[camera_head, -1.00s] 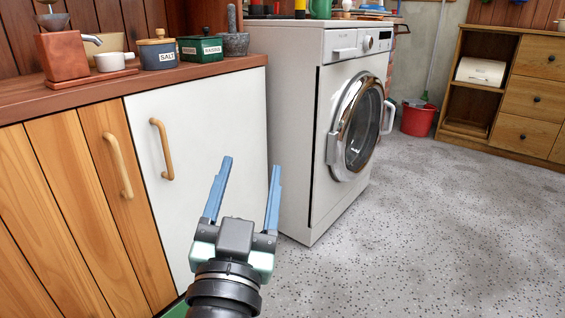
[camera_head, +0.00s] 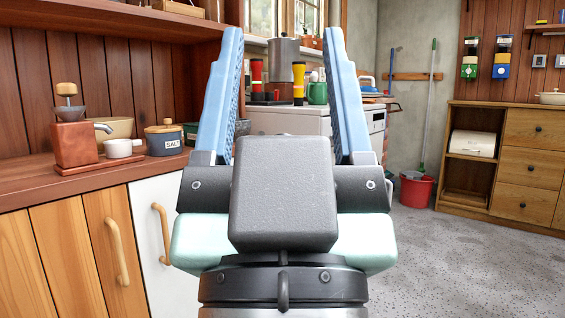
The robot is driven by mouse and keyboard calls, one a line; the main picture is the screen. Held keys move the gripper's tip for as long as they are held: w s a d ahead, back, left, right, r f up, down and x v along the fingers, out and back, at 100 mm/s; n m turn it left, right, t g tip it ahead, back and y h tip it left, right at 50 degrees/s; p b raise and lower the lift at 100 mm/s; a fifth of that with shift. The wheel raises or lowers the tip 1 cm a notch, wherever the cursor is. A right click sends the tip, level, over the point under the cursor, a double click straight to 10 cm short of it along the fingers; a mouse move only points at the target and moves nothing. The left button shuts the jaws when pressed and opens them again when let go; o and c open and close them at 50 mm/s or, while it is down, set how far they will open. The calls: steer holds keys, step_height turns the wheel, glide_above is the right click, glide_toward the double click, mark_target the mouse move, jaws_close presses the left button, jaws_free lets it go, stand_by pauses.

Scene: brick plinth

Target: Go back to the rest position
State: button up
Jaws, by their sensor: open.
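My gripper (camera_head: 284,95) is large in the middle of the head view, close to the camera, with its two blue fingers pointing up. The fingers stand wide apart with nothing between them but the view of the room behind. My gripper touches nothing that I can see. It covers much of the white washing machine (camera_head: 312,122) and part of the counter's right end.
On the wooden counter (camera_head: 60,190) at left stand a coffee grinder (camera_head: 75,140), a small white cup (camera_head: 120,149) and a salt jar (camera_head: 163,140). A red bucket (camera_head: 416,190) and wooden drawers (camera_head: 530,150) stand at the back right. The speckled floor (camera_head: 450,265) at right is clear.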

step_height(320, 180, up, 62)
steer(key=p, duration=6)
steer(key=shift+f, duration=0.25)
